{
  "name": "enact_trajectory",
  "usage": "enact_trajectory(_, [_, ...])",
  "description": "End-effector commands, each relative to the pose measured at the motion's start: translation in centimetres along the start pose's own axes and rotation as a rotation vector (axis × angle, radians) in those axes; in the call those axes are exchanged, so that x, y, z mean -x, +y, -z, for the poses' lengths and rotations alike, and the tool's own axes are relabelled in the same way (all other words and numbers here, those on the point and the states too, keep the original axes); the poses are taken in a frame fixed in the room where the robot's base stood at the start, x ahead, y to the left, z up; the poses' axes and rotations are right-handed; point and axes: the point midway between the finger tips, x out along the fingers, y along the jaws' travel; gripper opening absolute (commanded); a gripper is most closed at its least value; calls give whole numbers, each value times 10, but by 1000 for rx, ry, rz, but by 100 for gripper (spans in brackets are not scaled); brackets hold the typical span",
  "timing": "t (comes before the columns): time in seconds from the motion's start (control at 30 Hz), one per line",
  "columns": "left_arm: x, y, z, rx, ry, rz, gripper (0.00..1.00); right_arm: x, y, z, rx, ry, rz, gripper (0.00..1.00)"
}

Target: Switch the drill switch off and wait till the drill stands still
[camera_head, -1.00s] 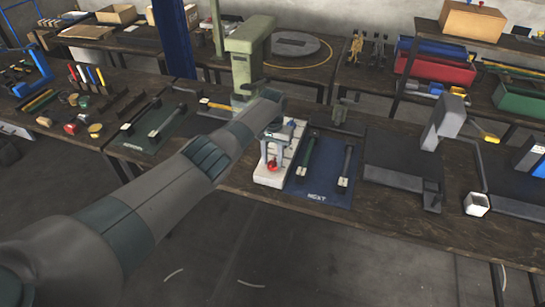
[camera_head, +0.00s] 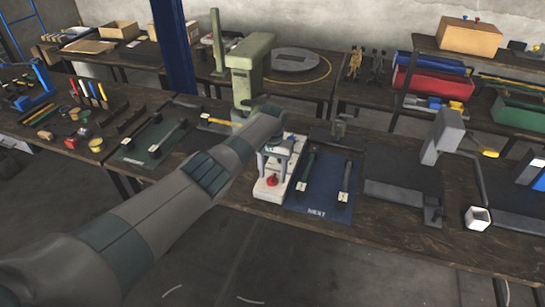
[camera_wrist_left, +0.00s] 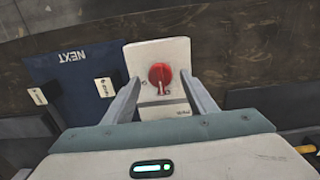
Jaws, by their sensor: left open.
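The red rotary switch (camera_head: 272,180) sits on the front part of a white base plate (camera_head: 265,190) at the bench's front edge. In the left wrist view the red knob (camera_wrist_left: 160,73) shows a pale pointer mark directed down the picture. My left gripper (camera_head: 273,168) is over the plate, pointing down. In the left wrist view its open fingers (camera_wrist_left: 160,80) stand on either side of the knob, with a gap on both sides. Contact does not show. A green column machine (camera_head: 246,75), perhaps the drill, stands behind my left arm; its lower part is partly hidden, and whether it turns cannot be told. My right gripper is not in view.
Right of the plate lies a blue mat (camera_head: 322,205) marked NEXT with two dark bars. A grey press (camera_head: 443,135) stands farther right. A green mat (camera_head: 150,140) with parts lies to the left. The floor in front of the bench is clear.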

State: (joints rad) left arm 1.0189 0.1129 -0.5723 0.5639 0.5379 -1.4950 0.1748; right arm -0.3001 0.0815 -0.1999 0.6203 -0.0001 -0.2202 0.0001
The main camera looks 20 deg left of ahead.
Motion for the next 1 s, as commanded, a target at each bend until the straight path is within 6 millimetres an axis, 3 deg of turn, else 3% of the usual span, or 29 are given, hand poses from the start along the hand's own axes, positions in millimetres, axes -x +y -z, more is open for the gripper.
enact_trajectory(0.37, [35,0,1,-1,4,0,52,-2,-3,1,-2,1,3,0])
enact_trajectory(1.0, [154,0,1,1,5,0,52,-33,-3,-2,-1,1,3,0])
